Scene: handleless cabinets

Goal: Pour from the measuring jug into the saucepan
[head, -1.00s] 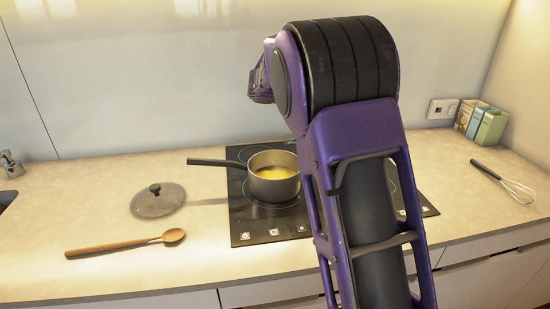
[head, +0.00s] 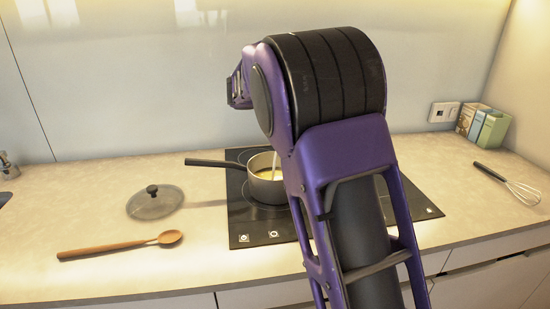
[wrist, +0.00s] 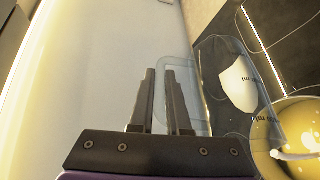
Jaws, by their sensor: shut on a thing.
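The clear measuring jug (wrist: 212,62) shows in the wrist view, tilted, with white liquid (wrist: 238,84) inside. My gripper (wrist: 161,78) is shut on its clear handle. The saucepan (head: 266,190) is grey with a dark handle pointing left and stands on the hob; my arm hides its right part. A thin white stream (head: 275,164) falls into it. In the wrist view the saucepan's yellow contents (wrist: 302,120) sit at lower right, with a white streak in them. My gripper and the jug are hidden behind my arm in the head view.
The black hob (head: 247,226) lies under the pan. A lid (head: 157,204) and a wooden spoon (head: 125,247) lie to its left. A whisk (head: 508,184), small boxes (head: 486,124) and a wall socket (head: 444,112) are at right. The wall stands close behind.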

